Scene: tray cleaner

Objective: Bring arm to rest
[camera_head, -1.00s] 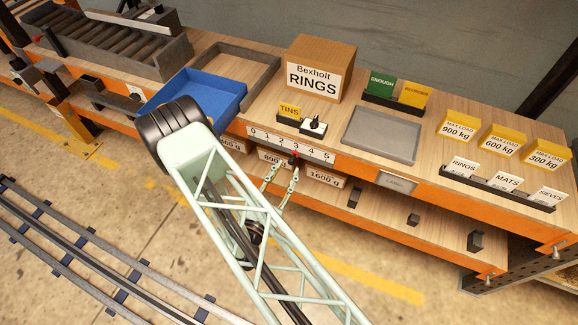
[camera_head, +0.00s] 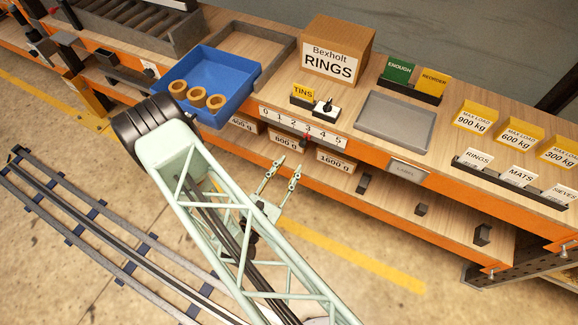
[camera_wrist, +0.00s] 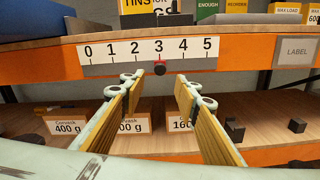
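My gripper (camera_head: 284,170) hangs in front of the shelf, apart from it. Its fingers are spread with nothing between them. In the wrist view my gripper (camera_wrist: 158,84) is also open and empty, facing the white 0-to-5 scale (camera_wrist: 105,50). My arm's pale green lattice link crosses the lower middle of the head view.
A blue tray (camera_head: 232,62) holds three tan rings (camera_head: 197,96). A grey tray (camera_head: 395,122), a Bexholt rings box (camera_head: 338,50) and sign holders stand on the bench. Weight boxes (camera_head: 341,161) sit on the lower shelf. Open floor lies in front.

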